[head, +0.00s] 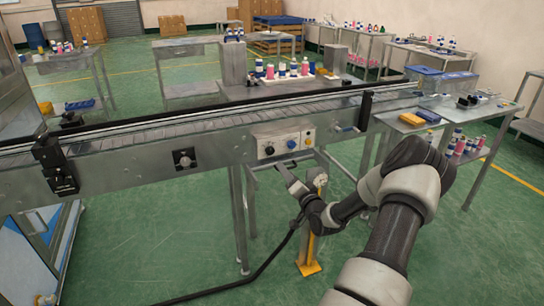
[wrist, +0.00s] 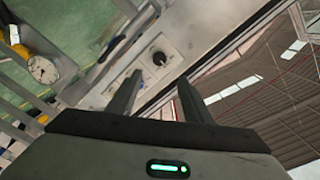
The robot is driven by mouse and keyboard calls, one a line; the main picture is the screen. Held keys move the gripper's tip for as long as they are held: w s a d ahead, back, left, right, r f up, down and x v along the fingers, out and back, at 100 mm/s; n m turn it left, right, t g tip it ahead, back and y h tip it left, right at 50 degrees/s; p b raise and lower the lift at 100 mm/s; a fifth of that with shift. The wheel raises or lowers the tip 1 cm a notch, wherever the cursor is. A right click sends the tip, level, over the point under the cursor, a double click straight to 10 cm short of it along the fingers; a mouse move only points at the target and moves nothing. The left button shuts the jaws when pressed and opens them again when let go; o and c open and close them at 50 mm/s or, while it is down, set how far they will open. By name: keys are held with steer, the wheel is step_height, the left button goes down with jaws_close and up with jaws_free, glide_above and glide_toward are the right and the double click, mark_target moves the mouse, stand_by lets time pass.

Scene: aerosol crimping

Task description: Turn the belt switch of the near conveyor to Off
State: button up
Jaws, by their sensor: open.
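The near conveyor (head: 130,140) runs across the head view. A pale control panel (head: 285,140) on its front side carries a dark rotary knob (head: 269,150), which looks like the belt switch, beside a blue and a yellow control. Its label and setting are too small to read. My gripper (head: 283,168) is just below and in front of the panel. In the wrist view a dark round knob (wrist: 159,58) lies ahead of my open gripper (wrist: 159,80), between and beyond the fingertips. The fingers look apart from it, with nothing between them.
A side table (head: 405,122) with containers is at right. A black cable crosses the floor.

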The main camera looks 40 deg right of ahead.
mark_target(271, 152)
steer(key=b+x, duration=0.1)
steer(key=x, duration=1.3)
steer(key=shift+w+d+f+b, duration=0.1)
steer(key=shift+b, duration=0.2)
steer(key=c, duration=1.1)
steer(key=shift+o, duration=0.2)
steer(key=shift+f+n+b, duration=0.1)
steer(key=shift+n+b, duration=0.2)
steer(key=shift+b, duration=0.05)
steer(key=shift+f+n+b, duration=0.1)
steer(key=shift+n+b, duration=0.4)
steer(key=shift+b, duration=0.15)
steer(key=n+b, duration=0.4)
steer(key=shift+b, duration=0.3)
steer(key=shift+r+n+b, duration=0.2)
steer(key=shift+n+b, duration=1.2)
steer(key=shift+n, duration=0.8)
